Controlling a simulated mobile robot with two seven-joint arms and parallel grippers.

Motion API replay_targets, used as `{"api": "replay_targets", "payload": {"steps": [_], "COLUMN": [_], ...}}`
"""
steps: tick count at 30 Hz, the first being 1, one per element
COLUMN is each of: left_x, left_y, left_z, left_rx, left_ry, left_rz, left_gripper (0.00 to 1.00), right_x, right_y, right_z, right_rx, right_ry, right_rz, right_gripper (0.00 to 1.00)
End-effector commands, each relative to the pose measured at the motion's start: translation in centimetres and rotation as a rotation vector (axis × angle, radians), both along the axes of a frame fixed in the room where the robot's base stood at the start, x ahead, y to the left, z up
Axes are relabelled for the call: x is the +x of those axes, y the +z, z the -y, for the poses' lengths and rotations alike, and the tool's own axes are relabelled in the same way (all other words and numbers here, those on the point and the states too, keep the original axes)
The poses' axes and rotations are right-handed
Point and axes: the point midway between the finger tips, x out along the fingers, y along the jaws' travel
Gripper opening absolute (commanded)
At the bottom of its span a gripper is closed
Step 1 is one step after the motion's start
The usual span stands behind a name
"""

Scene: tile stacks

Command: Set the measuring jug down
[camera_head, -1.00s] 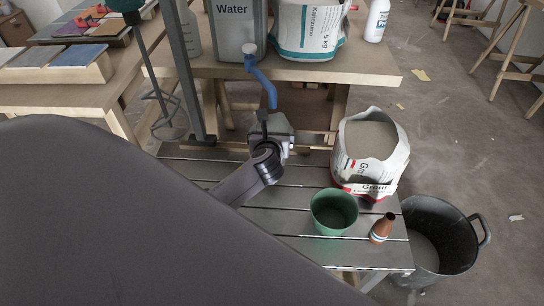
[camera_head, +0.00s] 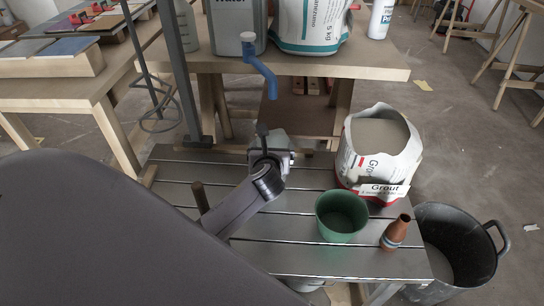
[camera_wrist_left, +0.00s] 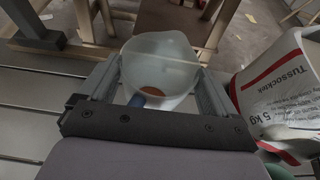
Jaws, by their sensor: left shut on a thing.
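The measuring jug (camera_wrist_left: 160,62) is a pale translucent cup with a spout, seen in the left wrist view between my left gripper's fingers (camera_wrist_left: 160,85). Something blue and something orange-brown show low at its near side. In the head view my left gripper (camera_head: 269,152) hides most of the jug (camera_head: 279,141), and only a pale part shows beyond it. The gripper is shut on the jug, over the slatted grey bench (camera_head: 300,202). I cannot tell whether the jug's base touches the slats. My right gripper is not in view.
An open grout bag (camera_head: 378,160) stands right of the gripper. A green pot (camera_head: 341,216) and a brown bottle (camera_head: 395,233) stand nearer on the right. A black bucket (camera_head: 458,245) is beyond the right edge. Some slats between are bare.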

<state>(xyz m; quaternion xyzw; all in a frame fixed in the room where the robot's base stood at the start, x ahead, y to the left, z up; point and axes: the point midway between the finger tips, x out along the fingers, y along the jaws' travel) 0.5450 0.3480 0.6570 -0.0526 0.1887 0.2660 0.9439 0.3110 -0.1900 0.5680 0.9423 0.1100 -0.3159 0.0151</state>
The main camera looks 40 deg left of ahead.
Motion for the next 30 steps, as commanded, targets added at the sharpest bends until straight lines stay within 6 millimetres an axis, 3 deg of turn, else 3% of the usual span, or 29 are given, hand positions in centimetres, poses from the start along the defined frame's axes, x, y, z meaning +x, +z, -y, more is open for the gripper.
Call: {"api": "replay_targets", "payload": {"steps": [13,14,24,30], "left_x": [0.0,0.0,-0.1,-2.4], "left_y": [-0.4,-0.5,0.0,1.2], "left_z": [0.0,0.0,0.1,1.5], "left_rx": [0.001,0.000,0.000,-0.001], "left_ry": [0.000,0.000,-0.001,-0.002], "left_rz": [0.000,0.000,0.000,-0.002], "left_gripper": [0.37,0.98,1.00,1.00], "right_x": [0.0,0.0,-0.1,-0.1], "right_y": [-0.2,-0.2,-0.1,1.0], "right_z": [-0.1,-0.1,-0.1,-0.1], "right_rx": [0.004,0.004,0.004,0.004], "right_ry": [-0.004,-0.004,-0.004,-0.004], "right_rz": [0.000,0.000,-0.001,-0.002], "right_gripper": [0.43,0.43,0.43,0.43]}}
